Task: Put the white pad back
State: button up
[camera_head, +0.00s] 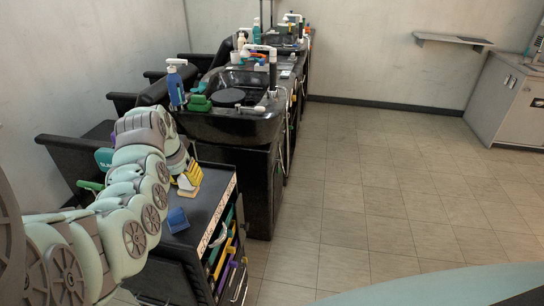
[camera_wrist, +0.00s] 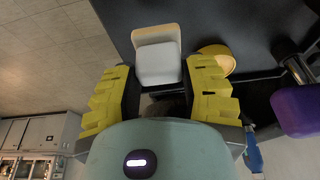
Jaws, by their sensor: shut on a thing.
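My gripper (camera_wrist: 158,78) has yellow ridged fingers on both sides of the white pad (camera_wrist: 158,62) and is shut on it. The pad is a pale block with a cream-coloured part (camera_wrist: 155,34) at its far end; I cannot tell whether that part belongs to it. In the head view my gripper (camera_head: 188,179) is low over the dark top of the cart (camera_head: 207,207). The pad is hard to make out there. Whether it touches the cart top cannot be told.
A blue block (camera_head: 177,219) lies on the cart top. In the wrist view, a yellow round thing (camera_wrist: 222,54) is beside the right finger and a purple thing (camera_wrist: 298,108) is further right. A black wash basin (camera_head: 232,118) with a blue spray bottle (camera_head: 175,88) stands behind. The tiled floor at right is clear.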

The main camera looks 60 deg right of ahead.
aim_at(187, 189)
jog(key=shift+w+f+p, duration=0.1)
jog(key=shift+f+p, duration=0.3)
jog(key=shift+f, duration=1.7)
jog(key=shift+f, duration=0.15)
jog(key=o, duration=1.1)
jog(key=shift+o, duration=0.2)
